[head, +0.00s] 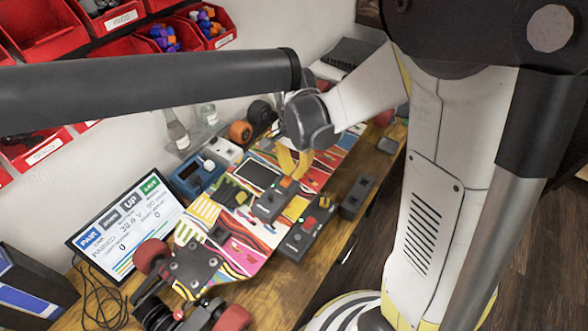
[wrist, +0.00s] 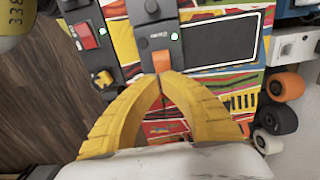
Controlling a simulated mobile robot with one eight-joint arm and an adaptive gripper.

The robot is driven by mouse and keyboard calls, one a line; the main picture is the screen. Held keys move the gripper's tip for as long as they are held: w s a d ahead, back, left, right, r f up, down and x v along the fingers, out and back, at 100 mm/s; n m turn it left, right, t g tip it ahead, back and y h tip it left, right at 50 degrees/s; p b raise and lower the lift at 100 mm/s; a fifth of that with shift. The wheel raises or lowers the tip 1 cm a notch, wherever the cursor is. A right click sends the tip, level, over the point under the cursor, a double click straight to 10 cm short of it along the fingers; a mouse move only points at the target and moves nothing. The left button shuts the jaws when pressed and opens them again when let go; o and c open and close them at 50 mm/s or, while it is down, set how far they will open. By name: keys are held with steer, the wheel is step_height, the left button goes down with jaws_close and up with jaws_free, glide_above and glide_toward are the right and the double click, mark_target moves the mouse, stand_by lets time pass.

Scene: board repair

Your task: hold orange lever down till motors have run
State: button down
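The orange lever (head: 287,182) is on a small black control box (head: 268,206) lying on the colourful board. In the wrist view the orange lever (wrist: 161,63) shows right at the tips of my gripper (wrist: 162,76). The two yellow fingers meet at their tips with nothing visible between them. In the head view my gripper (head: 294,172) points down just behind the lever. I cannot tell whether the tips press it. A small white-green light (wrist: 174,36) glows on the box. The motors cannot be seen turning or still.
A second black box (head: 303,234) with a red button (wrist: 88,36) and a yellow knob lies alongside. A screen (head: 128,218) with coloured labels stands at the left. Skateboard wheels (head: 233,318) are in front; loose wheels (wrist: 275,118) lie behind. Red bins (head: 170,35) hang on the wall.

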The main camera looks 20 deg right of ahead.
steer(key=shift+w+d+f+b, duration=0.1)
steer(key=shift+d+f+b, duration=0.1)
steer(key=shift+f+b, duration=0.4)
stand_by(0.3)
stand_by(3.3)
steer(key=shift+r+p, duration=0.7)
steer(key=shift+r, duration=0.1)
step_height(320, 180, up, 14)
steer(key=p, duration=0.6)
